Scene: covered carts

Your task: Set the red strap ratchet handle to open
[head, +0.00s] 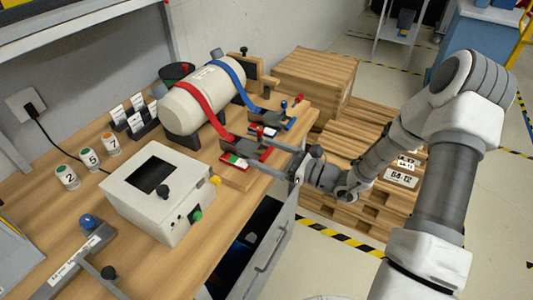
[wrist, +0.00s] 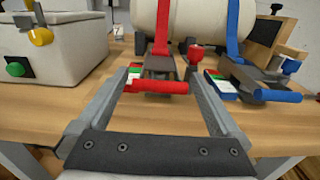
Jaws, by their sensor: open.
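The red strap (head: 198,100) runs over a cream cylinder down to a dark ratchet with a red handle bar (wrist: 157,87). In the wrist view the bar lies low and level across the near end of the ratchet. A red, white and green plate (head: 234,160) sits beside the ratchet in the head view. My gripper (wrist: 162,78) is open, its two fingers on either side of the red bar, and I cannot tell whether they touch it. In the head view my gripper (head: 289,165) is at the table's front edge, partly hiding the handle.
The blue strap (wrist: 232,30) has its own ratchet with a blue handle (wrist: 277,95), close to the right of my gripper. A white box (head: 160,194) with knobs stands left. An open drawer (head: 262,265) is below the table edge.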

